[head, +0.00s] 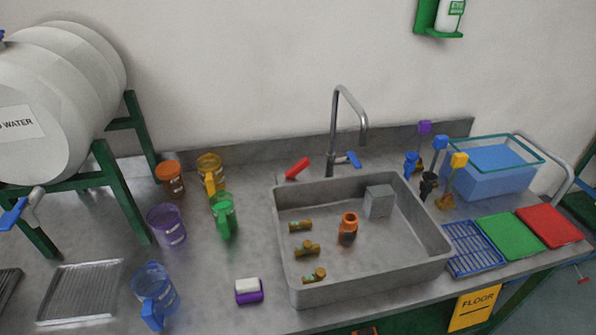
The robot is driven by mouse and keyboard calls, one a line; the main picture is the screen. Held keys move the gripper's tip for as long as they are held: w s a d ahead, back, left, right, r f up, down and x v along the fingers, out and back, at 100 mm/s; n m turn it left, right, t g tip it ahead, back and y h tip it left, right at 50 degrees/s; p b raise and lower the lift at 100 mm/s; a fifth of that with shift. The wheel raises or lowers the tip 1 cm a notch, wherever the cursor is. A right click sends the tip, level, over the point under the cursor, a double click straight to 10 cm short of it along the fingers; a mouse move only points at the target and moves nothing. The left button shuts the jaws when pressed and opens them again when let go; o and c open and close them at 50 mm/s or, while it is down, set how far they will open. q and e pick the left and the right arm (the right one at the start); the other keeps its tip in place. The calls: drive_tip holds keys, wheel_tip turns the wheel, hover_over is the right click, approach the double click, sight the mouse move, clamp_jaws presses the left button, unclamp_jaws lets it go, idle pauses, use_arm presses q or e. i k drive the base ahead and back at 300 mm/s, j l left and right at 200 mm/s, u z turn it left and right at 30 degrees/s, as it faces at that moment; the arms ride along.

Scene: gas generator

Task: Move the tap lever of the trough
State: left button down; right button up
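The trough is a grey rectangular basin (375,282) set on the grey worktop. A tall grey gooseneck tap (334,125) stands at its back edge, with the spout bent over the basin. A short blue lever (353,159) sticks out to the right from the tap's base. A red handle-like piece (297,168) lies slantwise to the left of the tap; I cannot tell whether it is joined to it. Neither of my grippers shows in the head view.
The basin holds several brass fittings (307,248), an orange-capped jar (348,228) and a grey block (379,201). Coloured jugs (224,215) stand left. A white water tank (60,95) has its own blue-handled tap (18,213). Brushes, a blue tub (490,180) and coloured boards (508,236) stand right.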

sight(354, 159)
drive_tip(key=l+u, duration=0.95)
drive_tip(key=k+j, duration=0.05)
